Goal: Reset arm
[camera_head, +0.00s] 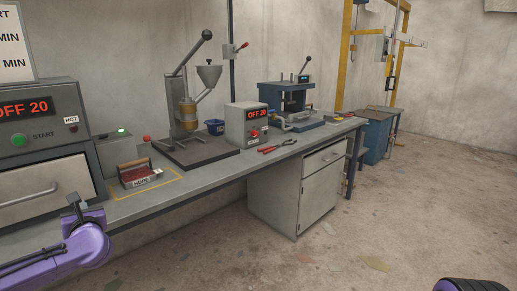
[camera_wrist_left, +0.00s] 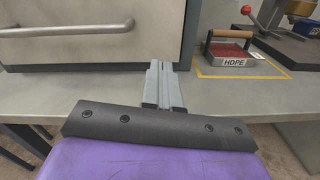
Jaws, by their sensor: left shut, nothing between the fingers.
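My left gripper (camera_head: 77,204) is at the lower left of the head view, in front of the oven and near the bench's front edge. In the left wrist view my left gripper (camera_wrist_left: 162,66) points toward the oven's lower right corner, with its fingers together and nothing between them. The purple arm comes in from the lower left. My right gripper is not in view.
The grey workbench (camera_head: 215,175) holds an oven (camera_head: 45,185), a tray labelled HDPE (camera_head: 140,180), a lever press (camera_head: 187,115), a control box (camera_head: 246,125) and red-handled pliers (camera_head: 275,147). A cabinet (camera_head: 300,190) stands below. The concrete floor in front is open.

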